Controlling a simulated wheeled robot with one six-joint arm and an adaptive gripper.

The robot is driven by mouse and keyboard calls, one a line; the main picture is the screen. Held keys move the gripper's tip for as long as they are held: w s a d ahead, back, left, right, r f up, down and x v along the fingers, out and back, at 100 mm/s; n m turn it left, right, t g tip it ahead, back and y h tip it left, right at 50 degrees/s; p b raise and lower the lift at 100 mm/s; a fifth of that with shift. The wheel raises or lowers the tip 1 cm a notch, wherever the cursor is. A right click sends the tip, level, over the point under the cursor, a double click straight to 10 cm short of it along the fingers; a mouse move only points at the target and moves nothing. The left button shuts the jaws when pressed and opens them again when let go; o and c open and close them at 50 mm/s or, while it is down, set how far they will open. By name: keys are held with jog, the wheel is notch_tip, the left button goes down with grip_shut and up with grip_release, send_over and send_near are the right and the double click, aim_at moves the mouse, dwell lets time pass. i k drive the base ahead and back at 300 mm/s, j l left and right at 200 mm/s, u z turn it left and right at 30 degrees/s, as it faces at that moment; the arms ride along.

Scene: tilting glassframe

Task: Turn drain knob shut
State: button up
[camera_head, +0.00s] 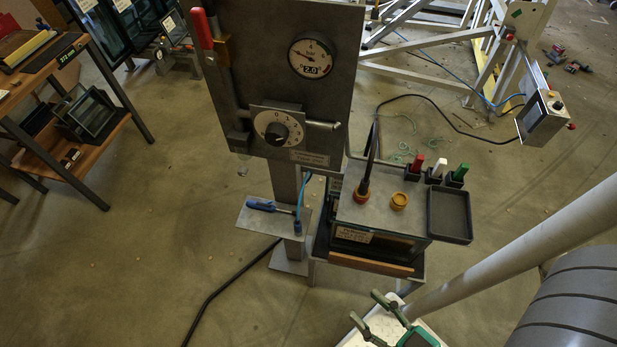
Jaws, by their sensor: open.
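A grey panel (343,25) stands upright in the middle. A round black knob (277,133) sits on a pale dial plate with marks on the panel's lower part. Its exact setting is too small to read surely, and no readable label names it as the drain knob. A red-handled lever (201,28) stands at the panel's left edge, above a small grey fitting (239,140). My gripper (377,311) is at the bottom edge, open and empty, well below and to the right of the panel. Part of it is cut off by the frame.
A gauge (311,57) is above the knob. A small shelf (260,222) holds a blue-handled tool (262,205). A box (350,205) with orange fittings, coloured markers and a black tray (449,216) stands between panel and gripper.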

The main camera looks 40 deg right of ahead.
aim_at(242, 171)
jog(key=j, duration=0.65)
jog(key=i+j, duration=0.15)
jog(key=j, duration=0.55)
jog(key=l+z, duration=0.05)
